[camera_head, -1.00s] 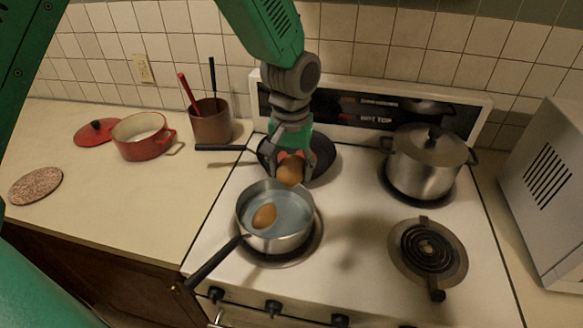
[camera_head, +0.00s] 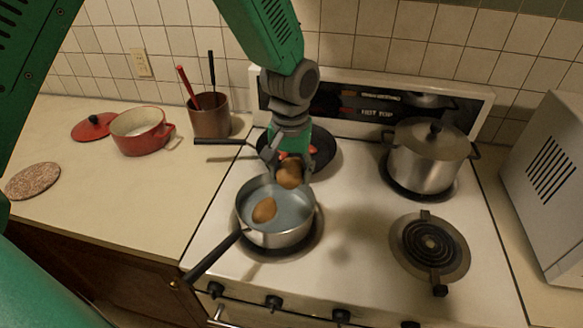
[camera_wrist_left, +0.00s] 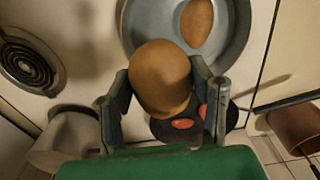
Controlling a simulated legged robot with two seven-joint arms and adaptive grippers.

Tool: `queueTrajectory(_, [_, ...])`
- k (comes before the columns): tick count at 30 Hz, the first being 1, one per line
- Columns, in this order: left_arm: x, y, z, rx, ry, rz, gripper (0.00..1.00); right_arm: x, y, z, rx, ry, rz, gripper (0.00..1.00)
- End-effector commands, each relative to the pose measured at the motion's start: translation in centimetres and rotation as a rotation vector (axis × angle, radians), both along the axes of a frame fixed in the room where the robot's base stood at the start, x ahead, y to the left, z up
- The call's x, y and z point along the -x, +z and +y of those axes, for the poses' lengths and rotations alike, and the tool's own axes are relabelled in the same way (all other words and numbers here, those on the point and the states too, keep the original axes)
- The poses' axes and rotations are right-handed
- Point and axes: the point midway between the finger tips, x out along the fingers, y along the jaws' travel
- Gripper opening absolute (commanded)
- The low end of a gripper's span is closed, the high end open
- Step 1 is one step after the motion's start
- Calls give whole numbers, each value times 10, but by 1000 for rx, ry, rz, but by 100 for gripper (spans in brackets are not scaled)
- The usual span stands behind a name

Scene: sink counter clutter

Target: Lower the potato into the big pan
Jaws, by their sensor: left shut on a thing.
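My left gripper (camera_head: 288,176) is shut on a brown potato (camera_head: 290,173), held over the far rim of a grey metal pan with a long black handle (camera_head: 308,224). In the left wrist view, the held potato (camera_wrist_left: 161,79) sits between the two fingers (camera_wrist_left: 162,100) and overlaps the pan's edge (camera_wrist_left: 243,40). A second brown potato (camera_head: 264,210) lies inside the pan, apart from the held one. I cannot tell how far the held potato is above the pan's inside. My right gripper is not in view.
A dark frying pan (camera_head: 325,150) with red pieces stands behind, partly hidden by my gripper. A lidded steel pot (camera_head: 425,168) stands back right; the front-right burner (camera_head: 431,243) is bare. A red pot (camera_head: 137,137) and a brown utensil holder (camera_head: 209,122) stand left.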

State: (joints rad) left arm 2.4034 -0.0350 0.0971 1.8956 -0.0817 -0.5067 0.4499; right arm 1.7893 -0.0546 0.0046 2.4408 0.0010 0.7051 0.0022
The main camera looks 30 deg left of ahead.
Motion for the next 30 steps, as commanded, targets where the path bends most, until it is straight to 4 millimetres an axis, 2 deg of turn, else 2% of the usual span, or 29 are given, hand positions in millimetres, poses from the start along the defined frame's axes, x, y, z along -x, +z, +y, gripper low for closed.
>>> queueTrajectory(30, [0,-52,0,0,-1,-1,14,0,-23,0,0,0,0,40])
